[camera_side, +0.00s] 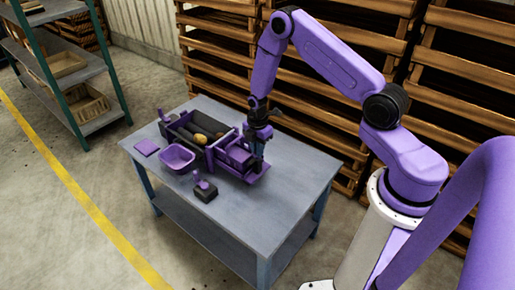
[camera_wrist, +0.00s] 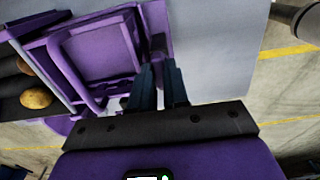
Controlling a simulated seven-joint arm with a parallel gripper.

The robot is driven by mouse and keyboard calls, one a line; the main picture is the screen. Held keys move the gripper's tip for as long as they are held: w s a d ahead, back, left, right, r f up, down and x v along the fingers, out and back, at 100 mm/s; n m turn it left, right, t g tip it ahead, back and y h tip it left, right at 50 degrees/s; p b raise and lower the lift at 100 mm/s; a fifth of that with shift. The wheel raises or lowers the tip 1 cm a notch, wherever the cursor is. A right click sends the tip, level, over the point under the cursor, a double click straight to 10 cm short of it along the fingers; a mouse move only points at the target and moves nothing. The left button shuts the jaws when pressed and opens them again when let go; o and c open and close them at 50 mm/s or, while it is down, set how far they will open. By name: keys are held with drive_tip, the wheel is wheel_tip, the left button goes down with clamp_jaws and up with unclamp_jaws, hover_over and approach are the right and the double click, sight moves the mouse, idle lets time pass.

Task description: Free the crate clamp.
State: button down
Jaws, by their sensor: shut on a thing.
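My gripper (camera_side: 257,154) is at the right end of the potato grader, beside the purple crate (camera_side: 237,156). In the wrist view the crate (camera_wrist: 92,50) is left of my gripper (camera_wrist: 160,68), whose two dark fingers are close together. A small dark part, which looks like the crate clamp (camera_wrist: 158,43), shows just beyond the fingertips by the crate's purple frame. The fingers appear shut on it, but they hide most of the grip. The clamp cannot be made out in the side view.
The grader's dark trough (camera_side: 190,128) holds potatoes (camera_side: 200,138). A purple bin (camera_side: 177,158), a flat purple plate (camera_side: 147,147) and a dark block with a purple knob (camera_side: 205,191) stand on the grey table (camera_side: 270,205). The table's front right is clear. Wooden racks (camera_side: 330,130) stand behind.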

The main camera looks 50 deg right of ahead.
idle(0.6)
drive_tip(key=c, duration=1.1)
unclamp_jaws()
drive_tip(key=shift+r, duration=0.1)
wheel_tip(320, 180, up, 17)
drive_tip(key=shift+r, duration=0.15)
